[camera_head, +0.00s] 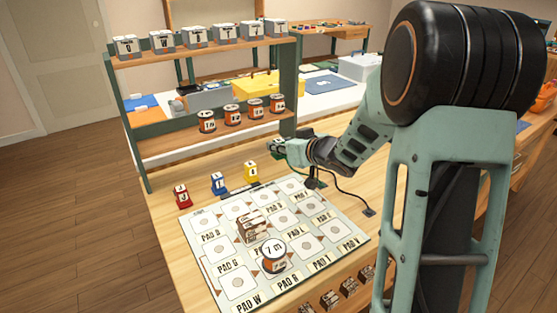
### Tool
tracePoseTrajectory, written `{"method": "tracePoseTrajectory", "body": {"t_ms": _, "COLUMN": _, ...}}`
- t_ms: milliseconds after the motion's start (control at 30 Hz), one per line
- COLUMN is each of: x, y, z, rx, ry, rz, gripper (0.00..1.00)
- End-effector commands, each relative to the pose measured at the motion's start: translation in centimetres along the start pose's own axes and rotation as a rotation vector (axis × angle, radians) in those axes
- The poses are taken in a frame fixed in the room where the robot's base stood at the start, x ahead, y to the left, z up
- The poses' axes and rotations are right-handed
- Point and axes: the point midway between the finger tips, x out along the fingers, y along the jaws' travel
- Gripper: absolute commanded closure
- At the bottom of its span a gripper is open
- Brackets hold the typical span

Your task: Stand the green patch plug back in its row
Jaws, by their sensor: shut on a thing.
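My gripper (280,146) is at the end of the arm reaching in from the right, just in front of the shelf's right post. It is shut on the green patch plug (277,154), which shows only as a small dark green part at the fingertips. Whether the plug touches the table is too small to tell. The row of plugs stands on the wooden table: red plug (183,196), blue plug (219,183) and yellow plug (250,171), all upright. My gripper is right of and beyond the yellow plug.
A pad board (217,270) lies in front of the row, carrying a stacked block (252,224) and a round "7 m" drum (274,255). A shelf (160,158) with orange spools and grey boxes stands behind. A black cable (350,196) runs right of the board.

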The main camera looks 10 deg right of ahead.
Motion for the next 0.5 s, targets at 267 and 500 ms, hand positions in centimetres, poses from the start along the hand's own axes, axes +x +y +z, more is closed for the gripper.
{"method": "tracePoseTrajectory", "body": {"t_ms": 267, "x": 1.9, "y": 1.1, "z": 1.3, "rx": -0.001, "ry": 0.001, "rz": 0.001, "gripper": 1.00}}
{"method": "tracePoseTrajectory", "body": {"t_ms": 500, "x": 3.6, "y": 1.4, "z": 4.3, "rx": 0.001, "ry": -0.001, "rz": 0.000, "gripper": 1.00}}
